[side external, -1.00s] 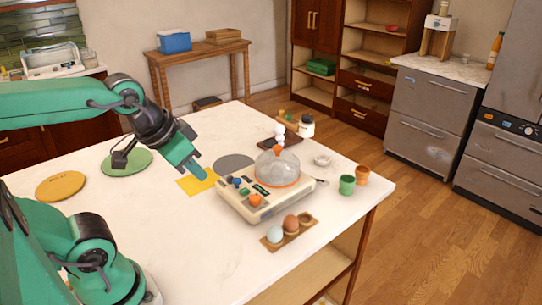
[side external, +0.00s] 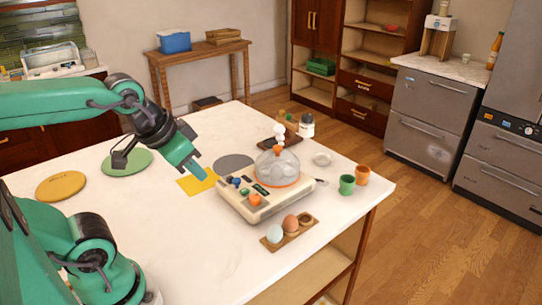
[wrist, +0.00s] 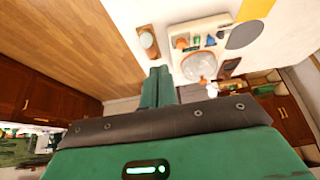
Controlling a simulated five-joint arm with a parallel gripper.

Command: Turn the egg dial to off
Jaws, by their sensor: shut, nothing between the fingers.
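The egg cooker (side external: 268,202) is a cream box on the white table with a clear dome (side external: 278,167) at its back, orange at its base and top. Its front panel carries a blue knob (side external: 236,182), a green knob (side external: 244,191) and an orange knob (side external: 255,201). I cannot tell which one is the egg dial or how it is set. My gripper (side external: 202,177) is shut and empty, pointing down above the table to the left of the cooker, apart from the knobs. In the wrist view its fingers (wrist: 158,86) are together, with the cooker (wrist: 204,42) beyond them.
A wooden holder (side external: 288,232) with eggs stands in front of the cooker. Green (side external: 346,185) and orange (side external: 362,175) cups stand to its right. A yellow square (side external: 196,182) and grey disc (side external: 234,162) lie flat near my gripper.

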